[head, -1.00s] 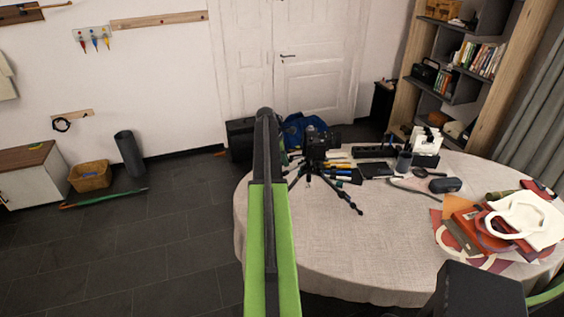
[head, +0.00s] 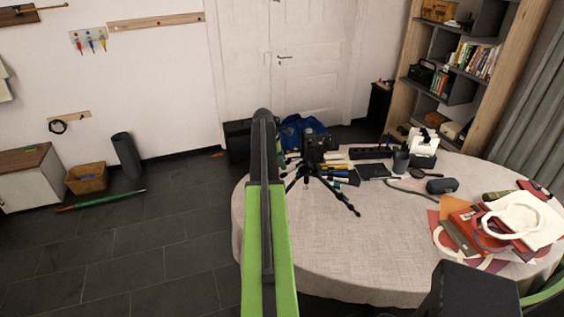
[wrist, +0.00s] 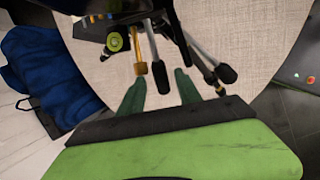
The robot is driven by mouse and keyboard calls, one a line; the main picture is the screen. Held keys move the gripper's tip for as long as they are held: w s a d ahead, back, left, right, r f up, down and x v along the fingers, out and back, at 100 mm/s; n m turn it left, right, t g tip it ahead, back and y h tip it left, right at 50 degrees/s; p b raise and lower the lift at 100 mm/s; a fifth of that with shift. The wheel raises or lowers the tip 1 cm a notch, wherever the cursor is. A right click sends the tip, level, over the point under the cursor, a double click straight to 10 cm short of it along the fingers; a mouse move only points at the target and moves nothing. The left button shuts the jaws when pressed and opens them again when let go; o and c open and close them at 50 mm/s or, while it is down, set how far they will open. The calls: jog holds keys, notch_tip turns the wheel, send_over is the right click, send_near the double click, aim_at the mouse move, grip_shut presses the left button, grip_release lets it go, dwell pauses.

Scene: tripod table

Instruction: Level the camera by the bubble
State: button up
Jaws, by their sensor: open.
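A black camera (head: 315,142) stands on a small black tripod (head: 325,183) with spread legs, on the far left part of the round table (head: 300,250). In the wrist view, the tripod head's underside (wrist: 113,20) is at the top, with a round yellow-green bubble level (wrist: 113,43) on it. I cannot make out where the bubble sits. A brass-coloured rod end (wrist: 141,68) and black-tipped legs or handles (wrist: 161,78) hang below it. My arm hides the gripper in the head view.
Pens and dark boxes (head: 370,153) lie right of the tripod. A cable, a dark case (head: 442,186) and a pile of red and white items (head: 490,225) are on the table's right. The table's front is bare. A blue bag (head: 300,128) lies behind the table.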

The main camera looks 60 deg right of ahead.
jog(key=p+v, duration=1.5)
jog(key=v, duration=0.2)
jog(key=shift+s, duration=0.15)
